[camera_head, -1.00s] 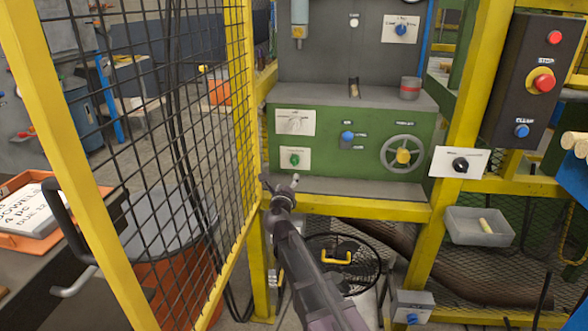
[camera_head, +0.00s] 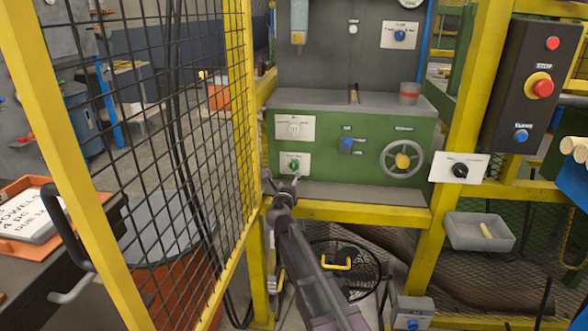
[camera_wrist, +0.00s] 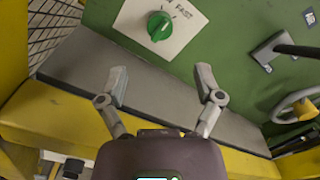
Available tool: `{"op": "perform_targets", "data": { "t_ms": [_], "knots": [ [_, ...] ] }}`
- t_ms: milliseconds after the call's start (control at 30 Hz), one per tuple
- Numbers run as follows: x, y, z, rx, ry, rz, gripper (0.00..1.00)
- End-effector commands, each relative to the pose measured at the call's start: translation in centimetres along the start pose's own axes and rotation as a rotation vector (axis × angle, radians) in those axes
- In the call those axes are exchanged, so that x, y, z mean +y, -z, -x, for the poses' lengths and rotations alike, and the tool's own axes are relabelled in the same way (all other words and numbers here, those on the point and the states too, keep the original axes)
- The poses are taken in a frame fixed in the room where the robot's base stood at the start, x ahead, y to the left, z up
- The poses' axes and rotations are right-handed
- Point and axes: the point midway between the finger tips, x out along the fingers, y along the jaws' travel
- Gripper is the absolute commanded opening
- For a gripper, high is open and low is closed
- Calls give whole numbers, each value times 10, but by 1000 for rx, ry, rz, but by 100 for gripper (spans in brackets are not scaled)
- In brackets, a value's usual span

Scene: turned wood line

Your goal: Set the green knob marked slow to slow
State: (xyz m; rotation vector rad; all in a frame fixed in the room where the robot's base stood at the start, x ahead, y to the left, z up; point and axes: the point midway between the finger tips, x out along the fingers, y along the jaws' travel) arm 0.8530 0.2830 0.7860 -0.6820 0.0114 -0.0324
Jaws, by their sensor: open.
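The green knob (camera_head: 294,165) sits on a white plate (camera_head: 287,170) at the lower left of the green machine front. In the wrist view the green knob (camera_wrist: 159,26) shows near the top, with the word FAST readable to its right on the plate (camera_wrist: 180,45); any slow mark cannot be made out. My gripper (camera_head: 281,181) is just below the knob in the head view. In the wrist view my gripper (camera_wrist: 162,80) has its two fingers spread wide, empty, and apart from the knob.
A grey ledge (camera_wrist: 150,85) and a yellow rail (camera_head: 350,211) run below the plate. A handwheel (camera_head: 403,160) and a blue knob (camera_head: 347,142) are to the right. A yellow-framed mesh fence (camera_head: 185,130) stands close on the left.

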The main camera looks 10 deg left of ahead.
Motion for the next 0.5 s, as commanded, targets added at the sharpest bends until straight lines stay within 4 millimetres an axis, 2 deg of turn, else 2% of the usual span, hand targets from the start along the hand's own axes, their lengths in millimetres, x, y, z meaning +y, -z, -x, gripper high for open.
{"op": "perform_targets", "data": {
  "t_ms": [33,100,500],
  "knots": [
    [1,-1,-12,0,0,0,84],
    [1,-1,-23,0,0,0,84],
    [1,-1,-78,-1,-1,0,84]
  ]
}}
